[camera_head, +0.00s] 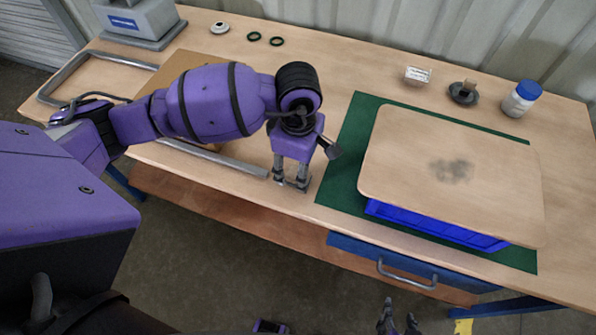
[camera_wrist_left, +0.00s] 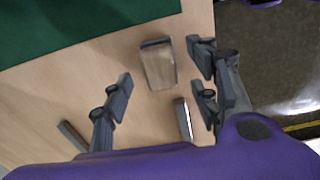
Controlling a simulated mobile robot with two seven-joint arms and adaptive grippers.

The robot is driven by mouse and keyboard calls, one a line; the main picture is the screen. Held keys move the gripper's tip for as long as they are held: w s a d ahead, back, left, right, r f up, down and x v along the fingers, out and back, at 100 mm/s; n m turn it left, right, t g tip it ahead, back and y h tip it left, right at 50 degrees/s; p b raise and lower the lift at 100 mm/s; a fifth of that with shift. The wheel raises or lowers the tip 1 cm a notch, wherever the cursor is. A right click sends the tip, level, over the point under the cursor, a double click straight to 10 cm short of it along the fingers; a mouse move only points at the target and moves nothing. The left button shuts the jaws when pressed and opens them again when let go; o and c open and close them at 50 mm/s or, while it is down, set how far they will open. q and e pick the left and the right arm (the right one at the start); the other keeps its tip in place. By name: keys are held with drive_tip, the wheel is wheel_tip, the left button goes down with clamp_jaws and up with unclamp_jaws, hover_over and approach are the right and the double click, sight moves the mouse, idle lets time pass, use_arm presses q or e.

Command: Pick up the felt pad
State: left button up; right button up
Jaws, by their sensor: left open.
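A small block with a wood-coloured face and a dark grey edge, which looks like the felt pad (camera_wrist_left: 158,66), lies on the bench in the left wrist view. It is just beyond and between the fingertips of my left gripper (camera_wrist_left: 162,84), with bare bench around it. In the head view my left gripper (camera_head: 291,183) points down near the front edge of the bench, left of the green mat (camera_head: 340,172). It is open and holds nothing; its wrist hides the pad there. My right gripper (camera_head: 399,322) is at the bottom edge, in front of the bench, open and empty.
A tan board (camera_head: 400,160) with a dark smudge lies on a blue crate (camera_head: 435,224) on the mat. A grey metal frame (camera_head: 215,157) ends just left of my left gripper.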

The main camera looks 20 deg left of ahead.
use_arm(q)
drive_tip(key=shift+f, duration=1.6)
drive_tip(key=shift+c, duration=0.5)
drive_tip(key=shift+w, duration=0.1)
drive_tip(key=c, duration=1.1)
